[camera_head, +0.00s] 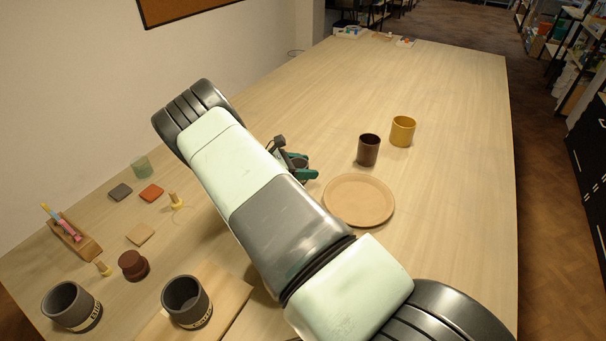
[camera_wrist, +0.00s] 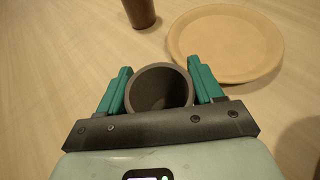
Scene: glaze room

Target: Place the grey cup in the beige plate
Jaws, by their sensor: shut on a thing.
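My gripper (camera_head: 301,168) is shut on the grey cup (camera_wrist: 160,88), with one green finger on each side of it in the wrist view. The cup's open mouth faces the wrist camera. In the head view my arm hides the cup. The beige plate (camera_head: 359,201) lies flat and empty on the table, just right of my gripper. It also shows in the wrist view (camera_wrist: 225,42), beyond and to the right of the held cup. The cup is beside the plate, not over it; its height above the table is hard to tell.
A dark brown cup (camera_head: 368,150) stands close behind the plate, with a yellow cup (camera_head: 402,131) to its right. Two dark grey pots (camera_head: 187,302) (camera_head: 72,307), tiles and small tools are at the left front.

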